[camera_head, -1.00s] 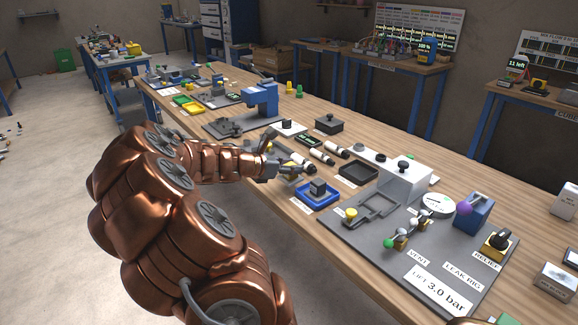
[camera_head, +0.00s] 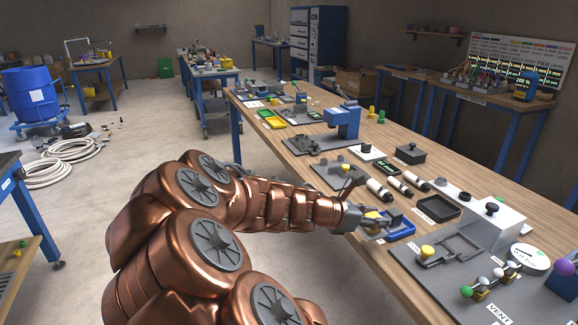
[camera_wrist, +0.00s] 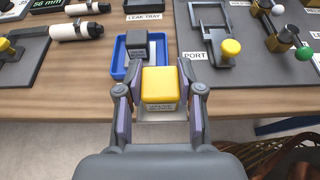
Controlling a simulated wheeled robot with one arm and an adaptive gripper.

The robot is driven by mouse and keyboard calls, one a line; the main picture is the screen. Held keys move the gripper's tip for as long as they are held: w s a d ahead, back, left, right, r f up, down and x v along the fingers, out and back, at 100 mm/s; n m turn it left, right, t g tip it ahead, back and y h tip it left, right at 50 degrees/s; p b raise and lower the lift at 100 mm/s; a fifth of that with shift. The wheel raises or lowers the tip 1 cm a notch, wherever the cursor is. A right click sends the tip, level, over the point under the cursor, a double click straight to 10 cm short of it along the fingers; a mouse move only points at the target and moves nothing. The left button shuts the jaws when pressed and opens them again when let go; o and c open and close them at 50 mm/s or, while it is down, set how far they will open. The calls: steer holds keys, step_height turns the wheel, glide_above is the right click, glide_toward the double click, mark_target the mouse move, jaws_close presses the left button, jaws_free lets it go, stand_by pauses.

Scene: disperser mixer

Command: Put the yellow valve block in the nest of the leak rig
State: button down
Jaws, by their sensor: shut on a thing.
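The yellow valve block (camera_wrist: 160,84) is a small yellow cube with a pale label on its front. My gripper (camera_wrist: 160,100) is shut on it, one finger on each side, near the table's front edge in the wrist view. In the head view my gripper (camera_head: 371,222) is beside the blue tray, and the block is mostly hidden. The leak rig (camera_head: 450,290) is a grey plate to the right. Its nest (camera_head: 452,250) is an empty grey frame, which also shows in the wrist view (camera_wrist: 213,60) up and right of the block.
A blue tray (camera_wrist: 118,68) holding a dark grey block (camera_wrist: 138,45) lies just behind the held block. A yellow knob (camera_wrist: 230,49) stands beside the nest.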

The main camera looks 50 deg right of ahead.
steer(key=w+a+r+n+t+p, duration=0.2)
steer(key=w+a+n+t, duration=0.15)
steer(key=w, duration=0.65)
steer(key=w+a+r+n+t+p, duration=0.1)
steer(key=w+a+n+t+p, duration=0.25)
steer(key=w, duration=0.65)
steer(key=w+a+r+n+t, duration=0.25)
steer(key=w+a+t, duration=0.25)
steer(key=w, duration=0.6)
steer(key=w+a+r+n+t+y+p, duration=0.1)
steer(key=w+a, duration=0.4)
steer(key=a, duration=0.5)
steer(key=w+a+r+n+t+y+p, duration=0.1)
steer(key=w+a+n+t+y, duration=0.3)
steer(key=a, duration=0.6)
steer(key=w+a+r+n+t+y+p, duration=0.2)
steer(key=w+a+n, duration=0.4)
steer(key=a, duration=0.5)
steer(key=shift+w+r+t+y, duration=0.3)
steer(key=shift+w+r+y, duration=0.15)
steer(key=shift+w, duration=0.25)
steer(key=shift+s, duration=0.1)
